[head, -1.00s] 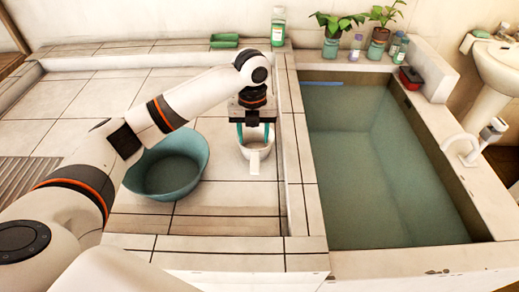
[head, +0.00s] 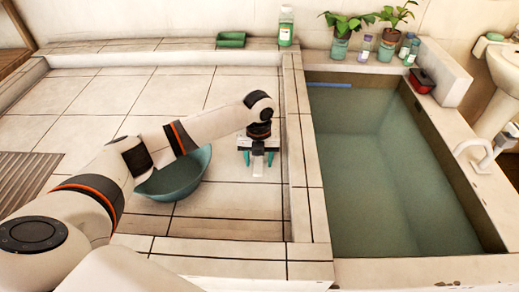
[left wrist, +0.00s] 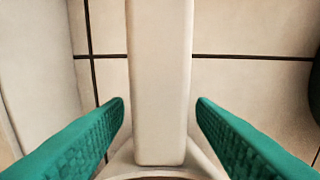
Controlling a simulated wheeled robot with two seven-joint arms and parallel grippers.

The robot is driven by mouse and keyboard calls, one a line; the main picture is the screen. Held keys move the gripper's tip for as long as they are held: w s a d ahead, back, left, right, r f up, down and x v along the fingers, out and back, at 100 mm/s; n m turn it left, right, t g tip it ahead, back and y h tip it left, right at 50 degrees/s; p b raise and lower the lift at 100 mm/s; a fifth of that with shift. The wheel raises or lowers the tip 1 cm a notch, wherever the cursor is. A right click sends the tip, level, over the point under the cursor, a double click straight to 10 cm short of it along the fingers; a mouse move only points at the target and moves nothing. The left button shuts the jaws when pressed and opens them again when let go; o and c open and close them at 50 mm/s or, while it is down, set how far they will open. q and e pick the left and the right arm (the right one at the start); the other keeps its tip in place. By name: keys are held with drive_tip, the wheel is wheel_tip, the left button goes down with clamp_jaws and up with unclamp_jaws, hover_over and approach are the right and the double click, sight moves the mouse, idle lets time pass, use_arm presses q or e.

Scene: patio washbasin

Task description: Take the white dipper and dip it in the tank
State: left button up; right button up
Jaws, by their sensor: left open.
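The white dipper (head: 258,170) is on the pale tiled ledge, left of the tank (head: 310,180). In the head view my gripper hides most of it; its long pale handle (left wrist: 160,75) fills the middle of the left wrist view. My left gripper (head: 258,162) is open and low over the dipper. Its two teal fingers stand on either side of the handle, with a gap on each side. Part of the cup's rim shows at the bottom of the left wrist view. The tank holds greenish water. My right gripper is not in view.
A teal basin (head: 178,182) stands left of my gripper, partly behind my arm. A raised tiled edge (head: 297,150) separates the ledge from the tank.

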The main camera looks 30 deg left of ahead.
use_arm(q)
wheel_tip(320, 180, down, 2)
drive_tip(key=shift+f, duration=0.1)
drive_tip(key=shift+c, duration=0.2)
clamp_jaws()
drive_tip(key=shift+r, duration=0.25)
wheel_tip(320, 180, up, 10)
drive_tip(key=shift+f, duration=0.1)
